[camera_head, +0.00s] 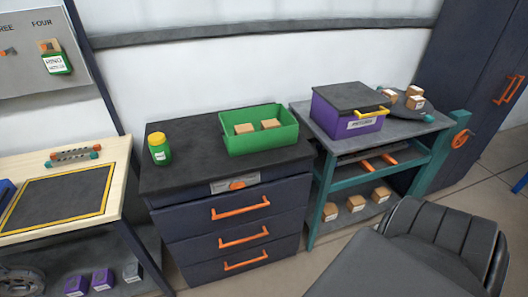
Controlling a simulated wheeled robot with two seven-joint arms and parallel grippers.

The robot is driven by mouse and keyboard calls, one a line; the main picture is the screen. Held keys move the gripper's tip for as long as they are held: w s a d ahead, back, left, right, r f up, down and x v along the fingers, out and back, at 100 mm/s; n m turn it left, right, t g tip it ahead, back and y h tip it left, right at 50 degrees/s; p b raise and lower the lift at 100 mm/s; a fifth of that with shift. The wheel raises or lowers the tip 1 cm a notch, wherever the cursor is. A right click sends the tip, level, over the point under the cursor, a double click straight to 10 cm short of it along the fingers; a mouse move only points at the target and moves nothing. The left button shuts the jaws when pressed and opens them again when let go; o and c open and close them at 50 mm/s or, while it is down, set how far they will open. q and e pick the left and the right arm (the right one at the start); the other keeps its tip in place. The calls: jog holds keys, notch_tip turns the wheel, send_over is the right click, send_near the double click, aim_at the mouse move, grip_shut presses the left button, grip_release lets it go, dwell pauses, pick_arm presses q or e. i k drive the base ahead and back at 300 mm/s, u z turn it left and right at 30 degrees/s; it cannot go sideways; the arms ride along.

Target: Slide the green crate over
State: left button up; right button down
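The green crate (262,145) is an open box that sits on the dark top of a drawer cabinet (185,177), towards its back right. Two small brown boxes lie inside it, a left one (244,129) and a right one (270,124). The crate's right end is close to the cabinet's right edge. Neither my left nor my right gripper shows in this view, and nothing is touching the crate.
A green jar with a yellow lid (160,149) stands left of the crate. Bare cabinet top lies between them and in front. A teal-framed bench (330,170) on the right holds a purple box (345,125). A black padded seat-like shape (440,240) fills the lower right.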

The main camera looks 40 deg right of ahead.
aim_at(258, 141)
jog(key=k, duration=0.6)
jog(key=u, duration=0.25)
jog(key=i, duration=1)
jog(key=z, duration=0.55)
jog(key=i, duration=0.75)
jog(key=z, duration=0.75)
